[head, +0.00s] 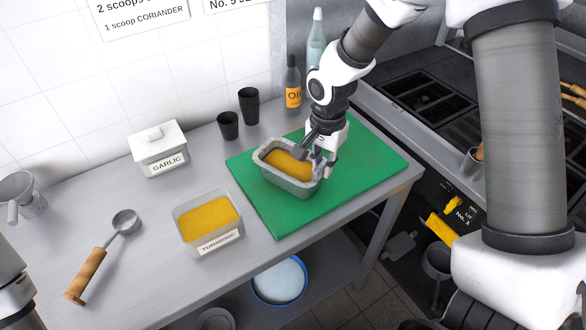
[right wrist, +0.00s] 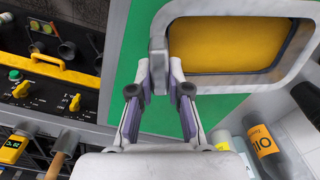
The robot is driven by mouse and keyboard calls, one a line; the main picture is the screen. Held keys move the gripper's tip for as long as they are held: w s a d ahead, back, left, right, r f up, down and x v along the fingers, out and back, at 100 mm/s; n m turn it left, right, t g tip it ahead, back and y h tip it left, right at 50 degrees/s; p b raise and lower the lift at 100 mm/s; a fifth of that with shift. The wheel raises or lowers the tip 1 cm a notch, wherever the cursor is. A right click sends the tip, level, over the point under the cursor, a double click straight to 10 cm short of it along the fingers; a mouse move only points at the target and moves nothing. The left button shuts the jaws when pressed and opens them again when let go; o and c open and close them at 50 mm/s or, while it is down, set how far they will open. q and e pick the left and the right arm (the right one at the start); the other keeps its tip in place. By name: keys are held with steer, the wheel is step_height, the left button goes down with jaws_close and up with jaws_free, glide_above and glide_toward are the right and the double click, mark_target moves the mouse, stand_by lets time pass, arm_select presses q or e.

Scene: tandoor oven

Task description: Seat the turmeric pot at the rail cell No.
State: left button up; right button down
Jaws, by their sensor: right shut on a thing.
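A grey metal pot (head: 290,186) filled with yellow-orange powder is over the green board; I cannot tell whether it rests on it or hangs just above. My right gripper (head: 318,158) is shut on the rim at its right end. In the right wrist view the fingers (right wrist: 158,72) pinch the pot's wall, and the yellow filling (right wrist: 225,42) shows beyond. A clear box labelled TURMERIC (head: 208,222), with yellow powder, stands left of the board. The rail (head: 422,95) with dark rectangular openings is at the upper right; no cell numbers are legible on it. My left gripper is not visible.
The green board (head: 375,170) lies at the counter's right end. An oil bottle (head: 293,88) and two black cups (head: 249,106) stand behind. A GARLIC box (head: 158,150) and a scoop (head: 105,250) are left. A gap separates this counter from the oven. Wall signs are cut off.

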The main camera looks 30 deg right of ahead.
steer(key=shift+d+r+p, duration=0.1)
steer(key=shift+r+p, duration=0.3)
steer(key=shift+p, duration=0.05)
steer(key=shift+r+p, duration=0.5)
steer(key=shift+r, duration=0.1)
steer(key=c, duration=1.7)
jaws_free()
steer(key=shift+c, duration=0.2)
jaws_close()
steer(key=shift+r+p, duration=1.8)
steer(key=shift+r, duration=0.25)
steer(key=shift+f, duration=0.15)
